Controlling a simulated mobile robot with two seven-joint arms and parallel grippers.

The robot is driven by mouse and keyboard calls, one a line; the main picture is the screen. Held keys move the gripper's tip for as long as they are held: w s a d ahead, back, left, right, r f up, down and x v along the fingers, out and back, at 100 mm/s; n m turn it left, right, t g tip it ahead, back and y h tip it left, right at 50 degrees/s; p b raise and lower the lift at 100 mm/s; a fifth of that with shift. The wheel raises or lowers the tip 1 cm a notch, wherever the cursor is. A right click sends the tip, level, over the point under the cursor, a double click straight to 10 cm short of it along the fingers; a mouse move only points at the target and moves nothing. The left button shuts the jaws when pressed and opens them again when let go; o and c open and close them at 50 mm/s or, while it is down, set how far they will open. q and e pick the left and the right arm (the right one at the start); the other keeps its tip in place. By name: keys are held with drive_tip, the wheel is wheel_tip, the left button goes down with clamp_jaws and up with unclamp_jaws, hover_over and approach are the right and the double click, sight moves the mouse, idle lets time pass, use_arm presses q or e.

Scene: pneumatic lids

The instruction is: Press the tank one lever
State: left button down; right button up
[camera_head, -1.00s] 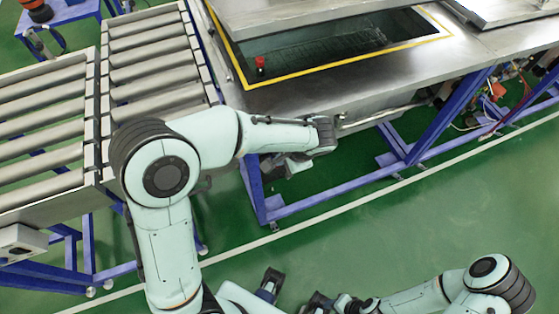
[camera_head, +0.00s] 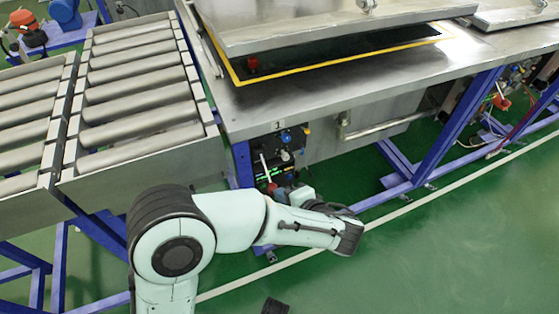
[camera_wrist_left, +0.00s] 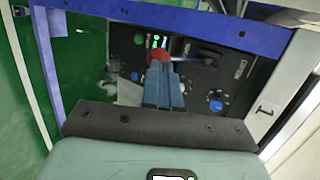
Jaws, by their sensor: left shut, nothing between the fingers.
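The tank one control panel (camera_head: 283,153), under a plate marked 1 (camera_head: 279,126), sits below the tank's left front edge. It carries a pale lever (camera_head: 264,165), blue knobs and green lights. A red knob (camera_head: 271,187) shows low on the panel and in the left wrist view (camera_wrist_left: 157,54). My left gripper (camera_head: 290,193) is at the panel's lower part. In the left wrist view its shut, empty fingers (camera_wrist_left: 163,78) overlap the red knob's lower edge; I cannot tell if they touch it. A dark lever-like part (camera_wrist_left: 208,55) lies right of the knob. My right gripper is not clearly visible.
The metal lid (camera_head: 330,35) hangs low over the yellow-edged tank opening (camera_head: 340,58). A roller conveyor (camera_head: 140,85) stands to the left. Blue frame legs (camera_head: 455,125) and a pipe (camera_head: 385,124) lie right of the panel.

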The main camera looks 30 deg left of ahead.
use_arm(q)
drive_tip(key=shift+r, duration=0.3)
use_arm(e)
drive_tip(key=shift+s+r, duration=0.1)
drive_tip(key=shift+r, duration=0.15)
use_arm(q)
drive_tip(key=shift+r+p, duration=0.6)
drive_tip(key=shift+r, duration=0.1)
use_arm(e)
drive_tip(key=shift+r, duration=0.55)
